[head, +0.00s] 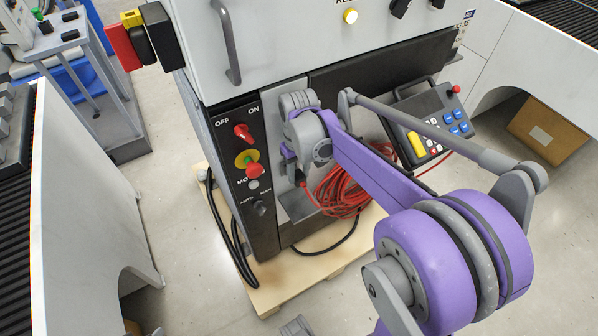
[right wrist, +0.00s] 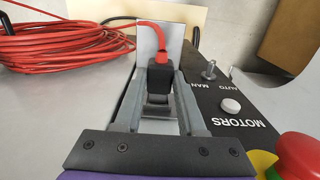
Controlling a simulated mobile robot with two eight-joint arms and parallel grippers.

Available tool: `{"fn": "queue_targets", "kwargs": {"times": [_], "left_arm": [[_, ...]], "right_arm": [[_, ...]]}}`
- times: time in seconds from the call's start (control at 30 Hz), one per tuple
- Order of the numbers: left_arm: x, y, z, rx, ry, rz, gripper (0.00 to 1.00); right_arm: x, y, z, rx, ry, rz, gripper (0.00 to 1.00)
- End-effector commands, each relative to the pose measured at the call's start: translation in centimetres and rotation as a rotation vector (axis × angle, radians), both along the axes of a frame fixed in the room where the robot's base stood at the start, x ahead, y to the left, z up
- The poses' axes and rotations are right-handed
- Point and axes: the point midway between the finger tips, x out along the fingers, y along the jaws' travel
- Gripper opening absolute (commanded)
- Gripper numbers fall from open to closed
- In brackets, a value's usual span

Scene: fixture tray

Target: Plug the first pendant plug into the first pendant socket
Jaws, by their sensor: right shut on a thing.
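My right gripper (head: 294,168) is at the front of the grey controller cabinet, beside its black switch panel; the arm hides part of it. In the right wrist view, its fingers (right wrist: 160,88) are shut on a black plug (right wrist: 160,74) with a red cable (right wrist: 152,30) leaving its far end. I cannot make out a pendant socket in either view, nor whether the plug touches one. The teach pendant (head: 430,125) hangs on the cabinet front at the right. My left gripper is not in view.
The switch panel (head: 262,225) has red knobs close to the gripper. The cabinet stands on a wooden pallet (head: 285,290) with black cables. A cardboard box (head: 545,130) lies right.

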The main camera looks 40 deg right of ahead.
Motion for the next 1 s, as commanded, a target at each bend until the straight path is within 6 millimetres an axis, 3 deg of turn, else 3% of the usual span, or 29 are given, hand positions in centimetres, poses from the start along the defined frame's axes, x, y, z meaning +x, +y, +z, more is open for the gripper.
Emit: {"fn": "queue_targets", "kwargs": {"times": [0.3, 0.33, 0.53, 0.83, 1.0], "left_arm": [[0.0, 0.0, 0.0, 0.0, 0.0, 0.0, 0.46], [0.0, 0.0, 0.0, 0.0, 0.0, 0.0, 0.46], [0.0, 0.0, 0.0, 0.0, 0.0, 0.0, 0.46], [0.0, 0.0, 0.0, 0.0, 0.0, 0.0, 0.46], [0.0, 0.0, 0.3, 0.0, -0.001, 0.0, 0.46]], "right_arm": [[0.7, -0.1, 0.0, 0.0, 0.0, 0.0, 0.0], [0.7, -0.1, 0.0, 0.0, 0.0, 0.0, 0.41], [0.6, -0.1, 0.0, 0.0, 0.0, 0.0, 0.74], [0.6, -0.1, 0.2, 0.0, 0.0, 0.0, 0.74], [0.7, -0.1, 2.1, 0.0, 0.0, 0.0, 0.74]]}}
